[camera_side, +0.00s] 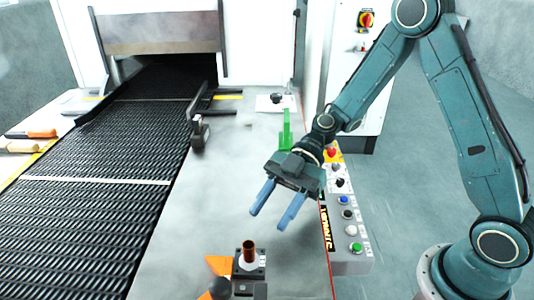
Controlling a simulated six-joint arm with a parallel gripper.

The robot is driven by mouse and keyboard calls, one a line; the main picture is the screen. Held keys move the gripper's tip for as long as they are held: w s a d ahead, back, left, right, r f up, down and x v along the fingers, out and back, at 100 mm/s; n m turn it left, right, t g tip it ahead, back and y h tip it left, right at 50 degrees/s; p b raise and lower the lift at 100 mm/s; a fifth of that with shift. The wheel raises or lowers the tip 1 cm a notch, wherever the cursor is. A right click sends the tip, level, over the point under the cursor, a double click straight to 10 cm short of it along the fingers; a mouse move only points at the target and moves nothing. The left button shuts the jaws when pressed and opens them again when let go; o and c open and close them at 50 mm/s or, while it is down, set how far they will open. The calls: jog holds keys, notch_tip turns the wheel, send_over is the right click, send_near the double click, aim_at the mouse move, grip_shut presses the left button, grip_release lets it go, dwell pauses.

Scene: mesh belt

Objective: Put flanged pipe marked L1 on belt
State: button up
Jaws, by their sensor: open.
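A copper-brown pipe (249,248) stands upright in a dark block at the bottom centre, on the grey table. I cannot read a mark L1 on it, and its lower end is hidden in the block. The black mesh belt (110,200) runs from the front left back into a machine opening. My gripper (267,220) has its two blue fingers apart with nothing between them. It hangs above the table, above and a little right of the pipe in the picture, apart from it.
A control panel (347,214) with buttons lies right of my gripper. A green upright piece (286,130) stands behind it. A dark bracket (200,118) stands at the belt's right edge. Orange pieces (218,265) lie beside the pipe. Orange-handled tools (38,133) lie left of the belt.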

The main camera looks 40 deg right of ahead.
aim_at(248, 246)
jog(key=shift+x, duration=1.55)
jog(key=shift+a+f, duration=0.1)
jog(key=shift+x, duration=2.5)
grip_shut()
